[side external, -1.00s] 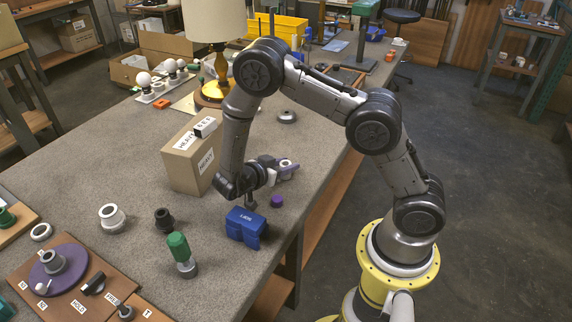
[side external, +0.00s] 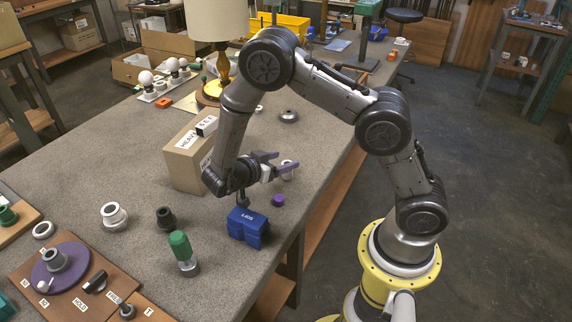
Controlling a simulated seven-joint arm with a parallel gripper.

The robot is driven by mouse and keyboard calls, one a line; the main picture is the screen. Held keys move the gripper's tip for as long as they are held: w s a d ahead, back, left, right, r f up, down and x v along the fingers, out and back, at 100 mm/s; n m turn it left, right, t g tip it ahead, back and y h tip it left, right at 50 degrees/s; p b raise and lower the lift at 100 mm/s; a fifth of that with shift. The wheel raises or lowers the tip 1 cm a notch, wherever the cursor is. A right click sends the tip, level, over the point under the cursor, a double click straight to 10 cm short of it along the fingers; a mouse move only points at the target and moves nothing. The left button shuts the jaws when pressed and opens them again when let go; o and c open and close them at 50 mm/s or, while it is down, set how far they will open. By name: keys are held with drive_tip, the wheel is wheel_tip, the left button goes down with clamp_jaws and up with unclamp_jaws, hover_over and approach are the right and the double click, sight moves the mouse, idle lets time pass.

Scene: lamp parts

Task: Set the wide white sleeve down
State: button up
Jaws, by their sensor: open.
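A pale, short sleeve (side external: 288,173) stands on the grey bench near its right edge, to the right of the cardboard box. I take it to be the wide white sleeve; its lower part and left side are partly hidden by my fingers. My gripper (side external: 281,162) is open, with its fingers pointing right at the sleeve. It appears close beside or around the sleeve's near side; I cannot tell whether a finger touches it. Another white flanged sleeve (side external: 114,216) stands apart at the left of the bench.
A cardboard box (side external: 184,163) stands left of my gripper. A blue block (side external: 247,228) and small purple cap (side external: 278,200) are in front. A green-topped part (side external: 182,250) and black socket (side external: 166,219) stand nearer.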

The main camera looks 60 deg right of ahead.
drive_tip(key=w+a+r+n+t+y, duration=0.3)
drive_tip(key=w+r+n+t+y, duration=0.15)
drive_tip(key=w+r+t, duration=0.8)
drive_tip(key=s+a+r+n+t+y, duration=0.25)
drive_tip(key=a+r+n+y, duration=0.35)
drive_tip(key=a+r+y, duration=0.3)
drive_tip(key=s+a+r+n+g+y, duration=0.25)
drive_tip(key=s+a+n, duration=0.2)
drive_tip(key=s, duration=0.35)
drive_tip(key=s+d+f+n+g+h, duration=0.1)
drive_tip(key=s+d+f+n+g, duration=0.1)
drive_tip(key=s, duration=0.8)
drive_tip(key=s+d+f+n+g+h, duration=0.1)
drive_tip(key=s+d+f+n+g, duration=0.1)
drive_tip(key=s, duration=0.8)
drive_tip(key=shift+d+f+n+g+h, duration=0.45)
drive_tip(key=shift+d+f, duration=0.2)
drive_tip(key=shift+d, duration=0.35)
